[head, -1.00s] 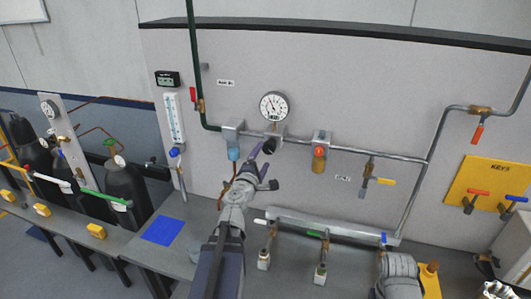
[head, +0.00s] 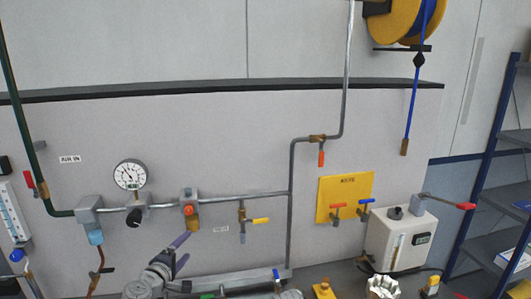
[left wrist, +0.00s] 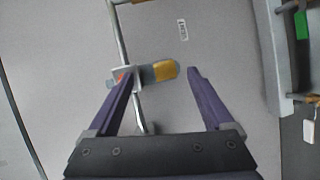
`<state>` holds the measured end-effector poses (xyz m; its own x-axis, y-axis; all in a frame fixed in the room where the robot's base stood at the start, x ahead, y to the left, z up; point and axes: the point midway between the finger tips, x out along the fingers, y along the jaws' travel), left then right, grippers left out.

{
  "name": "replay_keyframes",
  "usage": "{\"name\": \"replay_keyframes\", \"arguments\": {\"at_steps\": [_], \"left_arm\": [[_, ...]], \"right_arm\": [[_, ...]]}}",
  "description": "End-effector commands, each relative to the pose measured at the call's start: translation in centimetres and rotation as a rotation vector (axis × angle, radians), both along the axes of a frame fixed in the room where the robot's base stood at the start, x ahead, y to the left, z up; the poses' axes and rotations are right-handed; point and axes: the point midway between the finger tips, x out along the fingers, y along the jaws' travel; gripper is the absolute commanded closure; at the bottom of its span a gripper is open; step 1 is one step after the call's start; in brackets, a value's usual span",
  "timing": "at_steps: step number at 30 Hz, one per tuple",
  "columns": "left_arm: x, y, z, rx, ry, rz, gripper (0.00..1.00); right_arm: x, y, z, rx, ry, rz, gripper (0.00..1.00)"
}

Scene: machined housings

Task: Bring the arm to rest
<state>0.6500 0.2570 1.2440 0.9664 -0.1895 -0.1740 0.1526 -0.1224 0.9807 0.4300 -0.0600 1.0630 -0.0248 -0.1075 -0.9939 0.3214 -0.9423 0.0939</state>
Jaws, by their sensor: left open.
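My left gripper (head: 184,250) shows at the bottom of the head view, in front of the grey panel (head: 340,120). Its purple fingers are apart with nothing held between them. In the head view it appears just below the orange-knobbed regulator (head: 189,211) on the pipe. In the left wrist view the open fingers (left wrist: 161,73) point towards that regulator's amber bowl (left wrist: 164,70), which shows between the tips. I cannot tell the exact gap to it. My right gripper is not in view.
A pressure gauge (head: 130,174) and a yellow-handled valve (head: 260,221) flank the regulator. A yellow key board (head: 345,198) and a white box with a red-tipped lever (head: 402,240) stand to the right. A blue hose (head: 416,95) hangs from a yellow reel. Blue shelving (head: 490,175) is far right.

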Motion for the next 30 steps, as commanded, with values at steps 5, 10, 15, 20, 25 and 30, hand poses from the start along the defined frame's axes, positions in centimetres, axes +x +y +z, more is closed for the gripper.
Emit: {"name": "replay_keyframes", "arguments": {"at_steps": [5,10,15,20,25,30], "left_arm": [[-2.2,-11.6,-7.2,0.293,0.164,-0.376,0.15],[-8.0,-19.3,-15.1,0.620,0.361,-0.748,0.15],[-15.5,-22.0,-21.8,0.987,0.610,-1.087,0.15],[-19.9,-21.0,-24.1,1.232,0.804,-1.253,0.15],[-21.8,-20.0,-24.4,1.351,0.910,-1.309,0.15],[-22.0,-19.7,-24.3,1.368,0.929,-1.315,0.15]], "right_arm": [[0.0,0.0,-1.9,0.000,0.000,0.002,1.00],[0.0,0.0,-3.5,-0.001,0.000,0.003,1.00],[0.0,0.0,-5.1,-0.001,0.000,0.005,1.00],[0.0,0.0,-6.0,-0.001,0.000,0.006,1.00],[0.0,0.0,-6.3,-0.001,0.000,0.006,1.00],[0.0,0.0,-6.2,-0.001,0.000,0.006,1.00]]}}
